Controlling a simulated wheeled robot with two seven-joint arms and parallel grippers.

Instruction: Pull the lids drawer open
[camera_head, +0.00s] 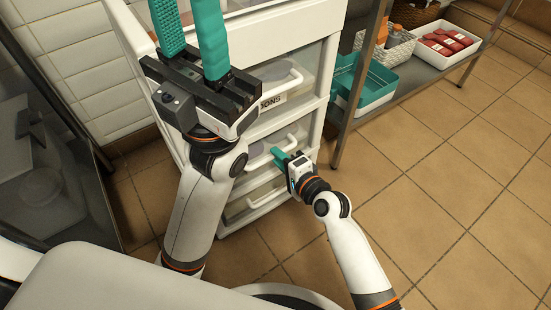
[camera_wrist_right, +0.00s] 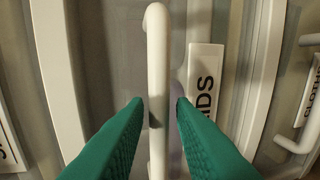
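The lids drawer is the middle drawer (camera_head: 256,151) of a white drawer unit, below one whose label ends in "OONS". It looks shut. In the right wrist view its label (camera_wrist_right: 205,80) shows "IDS", partly hidden by a finger. Its white bar handle (camera_wrist_right: 157,60) runs between my right gripper's two teal fingers (camera_wrist_right: 159,108), with a small gap on each side. In the head view my right gripper (camera_head: 281,157) is at this drawer's front. My left gripper (camera_head: 187,25) is open and empty, raised in front of the unit's upper left.
A lower drawer (camera_head: 250,203) lies beneath. To the right, a metal shelf (camera_head: 420,78) holds a teal-and-white bin (camera_head: 372,88), a white basket (camera_head: 393,50) and a tray of red packs (camera_head: 438,58). The tiled floor (camera_head: 430,180) at right is clear.

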